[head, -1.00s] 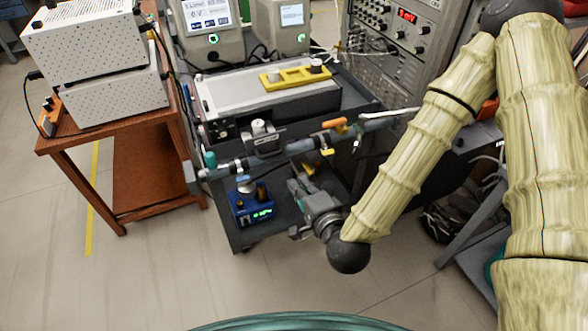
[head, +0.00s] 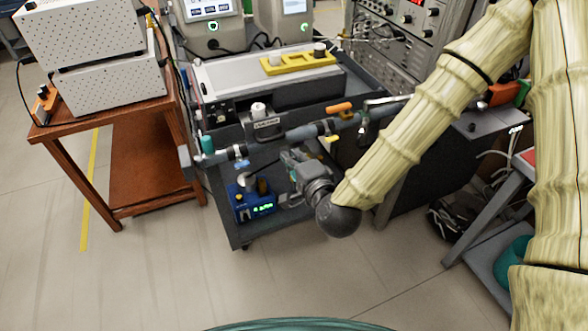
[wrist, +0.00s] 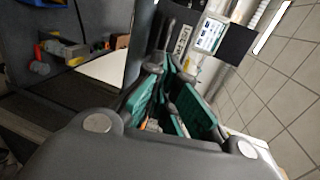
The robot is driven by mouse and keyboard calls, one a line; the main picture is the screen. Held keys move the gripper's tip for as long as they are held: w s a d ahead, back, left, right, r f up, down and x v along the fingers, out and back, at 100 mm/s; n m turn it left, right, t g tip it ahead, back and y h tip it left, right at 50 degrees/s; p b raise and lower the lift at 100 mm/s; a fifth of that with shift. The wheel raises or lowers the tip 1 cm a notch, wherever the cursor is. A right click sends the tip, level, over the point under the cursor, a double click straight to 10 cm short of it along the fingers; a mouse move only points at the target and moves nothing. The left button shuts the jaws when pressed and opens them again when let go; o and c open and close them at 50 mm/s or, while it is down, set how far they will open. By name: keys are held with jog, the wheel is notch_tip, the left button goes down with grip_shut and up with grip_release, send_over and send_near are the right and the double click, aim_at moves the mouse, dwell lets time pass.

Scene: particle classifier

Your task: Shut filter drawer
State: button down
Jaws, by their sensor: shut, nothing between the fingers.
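A small grey block with a pale label and a round white knob (head: 259,109) sticks out from the front of the long classifier box (head: 225,82) on the cart. It looks like the filter drawer (head: 267,126), and how far out it stands is hard to tell. My gripper (head: 290,157) is below and in front of it, pointing up and back toward the cart, apart from the block in the head view. In the wrist view the green-padded fingers (wrist: 177,62) are shut and empty, in front of a dark labelled face (wrist: 182,38). Contact cannot be told.
A grey pipe with an orange-handled valve (head: 339,107) runs across the cart's front, close above my gripper. A blue device (head: 250,207) stands on the lower shelf. A brown table with white boxes (head: 105,90) is at left. Floor in front is clear.

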aim_at(277, 139)
jog(key=p+x, duration=0.1)
jog(key=x, duration=0.6)
jog(key=shift+w+a, duration=0.2)
jog(key=shift+w, duration=0.1)
